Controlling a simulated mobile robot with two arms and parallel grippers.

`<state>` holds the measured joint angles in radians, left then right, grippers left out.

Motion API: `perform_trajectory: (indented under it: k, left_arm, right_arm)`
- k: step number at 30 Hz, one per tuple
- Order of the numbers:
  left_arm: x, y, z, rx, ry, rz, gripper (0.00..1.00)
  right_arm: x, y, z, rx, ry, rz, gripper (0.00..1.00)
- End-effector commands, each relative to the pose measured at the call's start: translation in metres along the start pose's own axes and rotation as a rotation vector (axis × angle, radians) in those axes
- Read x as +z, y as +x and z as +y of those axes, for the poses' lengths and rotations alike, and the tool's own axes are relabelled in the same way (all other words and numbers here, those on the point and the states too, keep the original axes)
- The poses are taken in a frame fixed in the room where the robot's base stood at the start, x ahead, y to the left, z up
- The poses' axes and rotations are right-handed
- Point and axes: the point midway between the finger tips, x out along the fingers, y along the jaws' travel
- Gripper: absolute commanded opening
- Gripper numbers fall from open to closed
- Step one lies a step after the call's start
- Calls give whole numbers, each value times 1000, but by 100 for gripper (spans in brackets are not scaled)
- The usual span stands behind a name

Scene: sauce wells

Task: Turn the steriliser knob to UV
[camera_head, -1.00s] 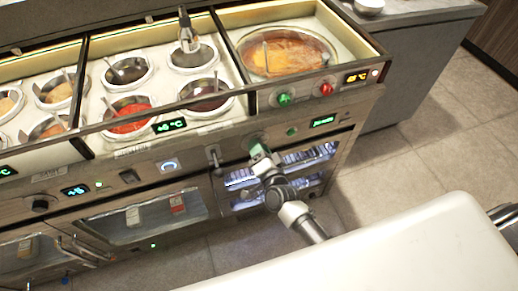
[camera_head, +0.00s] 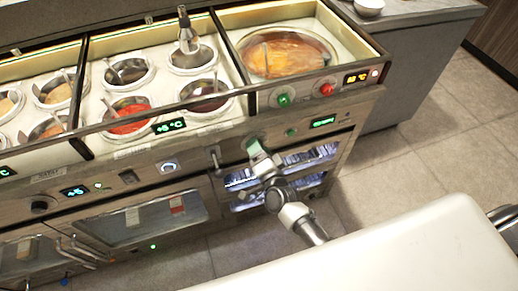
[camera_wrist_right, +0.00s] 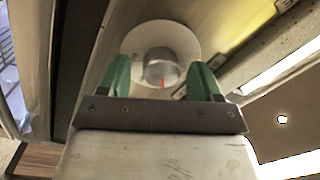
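The steriliser knob (camera_wrist_right: 161,66) is a round metal knob on a pale round plate in the right wrist view. A small red mark shows on it, toward the bottom of that picture. My right gripper (camera_wrist_right: 161,80) has its two green fingers spread on either side of the knob, with gaps visible. In the head view my right gripper (camera_head: 256,151) is at the front panel above the lit cabinet (camera_head: 308,156) and hides the knob. The green display (camera_head: 323,122) is lit, too small to read. My left gripper is out of view.
A counter with sauce wells (camera_head: 128,115) and a large pan (camera_head: 287,53) is above the panel. A green knob (camera_head: 284,99) and a red knob (camera_head: 326,89) sit above my right gripper. A door handle (camera_head: 216,158) is just left of it. Floor at right is clear.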

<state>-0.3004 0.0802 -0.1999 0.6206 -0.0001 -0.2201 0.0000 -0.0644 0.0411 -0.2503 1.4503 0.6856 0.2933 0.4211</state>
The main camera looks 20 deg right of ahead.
Motion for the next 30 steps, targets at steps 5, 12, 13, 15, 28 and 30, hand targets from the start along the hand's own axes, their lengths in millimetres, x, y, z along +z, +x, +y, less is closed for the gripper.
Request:
perform_trajectory:
  k: [5, 12, 13, 15, 28, 30]
  left_arm:
    - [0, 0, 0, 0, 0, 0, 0]
    - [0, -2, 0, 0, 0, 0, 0]
    - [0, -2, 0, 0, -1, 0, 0]
    - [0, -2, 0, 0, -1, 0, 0]
    - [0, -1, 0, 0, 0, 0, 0]
    - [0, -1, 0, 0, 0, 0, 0]
  right_arm:
    - [0, -1, 0, -1, 0, 0, 65]
    - [0, -31, 1, 3, 0, -2, 65]
    - [0, -37, 1, 2, -1, -2, 65]
    - [0, -52, 1, 2, -1, -2, 65]
    - [0, -107, 0, 0, 1, 0, 65]
    - [0, -108, 0, -1, 1, 0, 65]
